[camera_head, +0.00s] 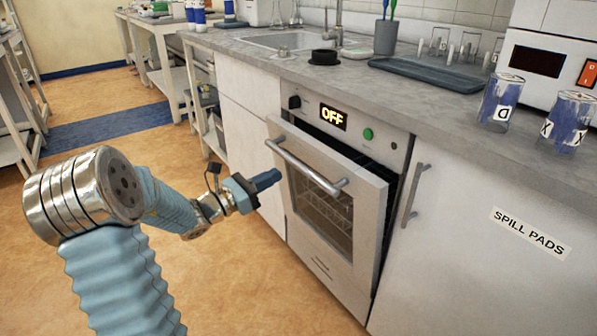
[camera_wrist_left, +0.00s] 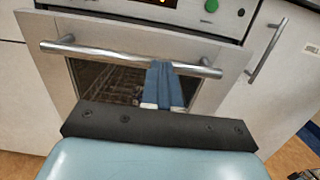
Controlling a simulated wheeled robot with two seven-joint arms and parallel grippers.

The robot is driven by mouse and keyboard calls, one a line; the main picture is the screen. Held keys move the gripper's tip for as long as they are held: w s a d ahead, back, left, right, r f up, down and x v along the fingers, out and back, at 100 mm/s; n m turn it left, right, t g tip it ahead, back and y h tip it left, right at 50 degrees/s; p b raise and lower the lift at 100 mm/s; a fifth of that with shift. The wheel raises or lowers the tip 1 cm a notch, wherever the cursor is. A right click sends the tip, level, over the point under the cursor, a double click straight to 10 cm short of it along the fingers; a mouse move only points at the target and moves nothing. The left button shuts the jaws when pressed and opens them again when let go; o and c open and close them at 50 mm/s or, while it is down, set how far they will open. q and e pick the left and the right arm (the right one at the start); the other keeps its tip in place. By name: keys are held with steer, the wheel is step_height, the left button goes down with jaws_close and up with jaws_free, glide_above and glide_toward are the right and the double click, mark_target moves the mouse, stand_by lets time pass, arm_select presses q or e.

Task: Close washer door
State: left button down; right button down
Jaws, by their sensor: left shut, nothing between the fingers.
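The washer door (camera_head: 366,203) is a light panel with a dark window and a metal bar handle (camera_head: 306,166). In the head view its top leans out from the washer body, leaving a dark gap along the top and right edge, so it stands partly open. The washer's panel (camera_head: 345,120) reads OFF. My left gripper (camera_head: 266,180) is shut and empty, its blue fingers just left of the door front. In the left wrist view the door (camera_wrist_left: 208,95) fills the middle, and the shut fingertips (camera_wrist_left: 161,68) overlap the handle (camera_wrist_left: 120,54); contact cannot be told. My right gripper is not in view.
A grey counter (camera_head: 440,115) runs above the washer with a sink (camera_head: 285,40), a dark tray (camera_head: 425,73) and labelled beakers (camera_head: 497,103). A cabinet marked SPILL PADS (camera_head: 480,280) is right of the washer. Open floor (camera_head: 235,285) lies in front.

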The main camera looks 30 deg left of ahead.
mark_target(319, 152)
arm_select(q)
steer(key=p+x, duration=0.1)
steer(key=x, duration=1.1)
steer(key=shift+w, duration=0.1)
steer(key=shift+d, duration=0.1)
steer(key=shift+w+d+r+p, duration=0.15)
steer(key=shift+w+r+p, duration=0.15)
steer(key=shift+p, duration=0.1)
steer(key=shift+w+d+r+g+p, duration=0.1)
steer(key=shift+w+d+g+p, duration=0.2)
steer(key=shift+w, duration=0.3)
steer(key=shift+w+d+r+g+p, duration=0.15)
steer(key=shift+w+p, duration=0.2)
steer(key=shift+w, duration=0.25)
steer(key=shift+w+d+f, duration=0.1)
steer(key=shift+w+f, duration=0.05)
steer(key=shift+w, duration=0.15)
steer(key=shift+s+f, duration=0.1)
